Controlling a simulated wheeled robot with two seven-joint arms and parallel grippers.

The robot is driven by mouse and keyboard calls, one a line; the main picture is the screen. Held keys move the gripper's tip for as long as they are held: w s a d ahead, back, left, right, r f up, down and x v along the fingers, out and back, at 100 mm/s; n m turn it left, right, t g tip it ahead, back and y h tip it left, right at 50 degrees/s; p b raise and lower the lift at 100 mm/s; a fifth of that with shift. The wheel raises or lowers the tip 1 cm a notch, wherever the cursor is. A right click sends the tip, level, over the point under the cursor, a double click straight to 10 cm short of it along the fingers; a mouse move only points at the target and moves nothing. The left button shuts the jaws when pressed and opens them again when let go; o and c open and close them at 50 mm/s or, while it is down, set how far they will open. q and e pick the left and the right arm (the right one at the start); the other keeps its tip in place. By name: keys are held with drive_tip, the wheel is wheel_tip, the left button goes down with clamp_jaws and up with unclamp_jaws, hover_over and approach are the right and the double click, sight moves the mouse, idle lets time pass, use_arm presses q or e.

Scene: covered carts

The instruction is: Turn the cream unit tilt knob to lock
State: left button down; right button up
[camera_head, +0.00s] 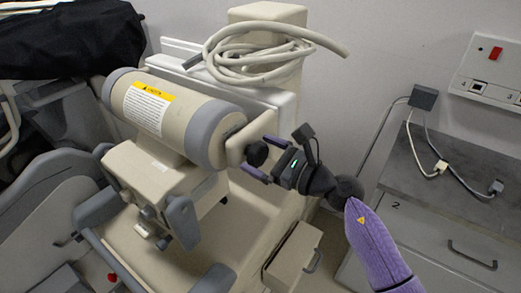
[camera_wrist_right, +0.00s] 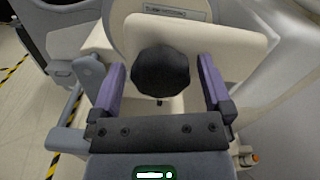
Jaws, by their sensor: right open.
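The cream unit (camera_head: 180,115) is a large cylinder with grey end bands and a yellow-topped label, on a cream mount. A cream bracket (camera_head: 238,143) is at its right end and carries the black tilt knob (camera_head: 257,154). My right gripper (camera_head: 255,155) is open, with one purple finger on each side of the knob. In the right wrist view the round, ridged knob (camera_wrist_right: 160,71) lies between the spread fingers (camera_wrist_right: 161,70), with a gap on both sides. I cannot read a lock mark or the knob's turn position. My left gripper is not clearly in view.
A coiled cream hose (camera_head: 260,55) lies above the unit. A black cover (camera_head: 65,38) is at the upper left. A grey-topped drawer cabinet (camera_head: 440,185) with cables stands at the right, below a wall panel (camera_head: 490,68). A small cream box (camera_head: 292,255) is below my right gripper.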

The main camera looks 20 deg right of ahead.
drive_tip(key=shift+w+a, duration=0.15)
drive_tip(key=shift+w, duration=0.05)
use_arm(q)
drive_tip(key=shift+w+d, duration=0.1)
drive_tip(key=shift+d, duration=0.1)
drive_tip(key=shift+d, duration=0.1)
use_arm(e)
drive_tip(key=shift+c, duration=0.3)
